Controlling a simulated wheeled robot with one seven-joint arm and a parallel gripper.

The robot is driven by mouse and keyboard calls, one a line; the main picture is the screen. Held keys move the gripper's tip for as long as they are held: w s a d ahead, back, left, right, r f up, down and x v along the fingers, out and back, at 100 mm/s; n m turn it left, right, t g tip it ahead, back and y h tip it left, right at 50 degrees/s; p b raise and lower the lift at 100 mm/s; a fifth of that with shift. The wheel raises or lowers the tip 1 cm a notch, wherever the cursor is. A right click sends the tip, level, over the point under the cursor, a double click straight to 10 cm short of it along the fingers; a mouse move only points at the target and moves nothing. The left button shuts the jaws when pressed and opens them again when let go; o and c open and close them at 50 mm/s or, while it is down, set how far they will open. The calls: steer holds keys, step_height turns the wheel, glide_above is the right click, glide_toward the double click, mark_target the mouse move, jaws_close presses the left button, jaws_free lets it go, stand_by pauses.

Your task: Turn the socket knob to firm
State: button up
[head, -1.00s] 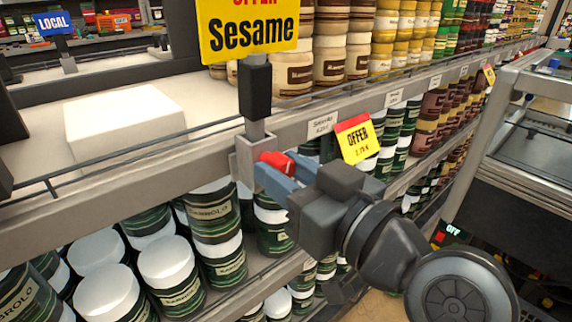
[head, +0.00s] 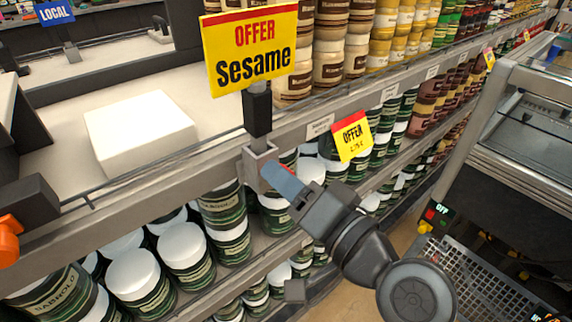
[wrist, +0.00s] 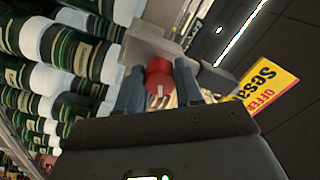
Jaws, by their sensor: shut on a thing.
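The grey socket (head: 256,168) is fixed to the shelf edge, with the dark post (head: 257,108) of the yellow Sesame offer sign (head: 252,50) standing upright in it. In the wrist view the red socket knob (wrist: 158,76), with a pale mark on its face, sits between my two fingers against the grey socket (wrist: 150,44). My gripper (head: 270,172) is at the front of the socket, shut on the knob. The sign also shows at the right of the wrist view (wrist: 264,92).
Green jars with white lids (head: 186,258) fill the shelf below, close beside the gripper. A yellow offer tag (head: 351,137) hangs just right of it. A white block (head: 140,130) lies on the upper shelf. A cabinet (head: 510,130) stands at the right, across an aisle.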

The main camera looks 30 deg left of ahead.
steer(key=shift+m+p, duration=2.5)
steer(key=shift+m, duration=0.7)
steer(key=o, duration=1)
steer(key=shift+o, duration=0.2)
steer(key=shift+d, duration=0.1)
steer(key=b+v, duration=0.1)
steer(key=v, duration=0.6)
steer(key=shift+d, duration=0.35)
steer(key=shift+s, duration=0.15)
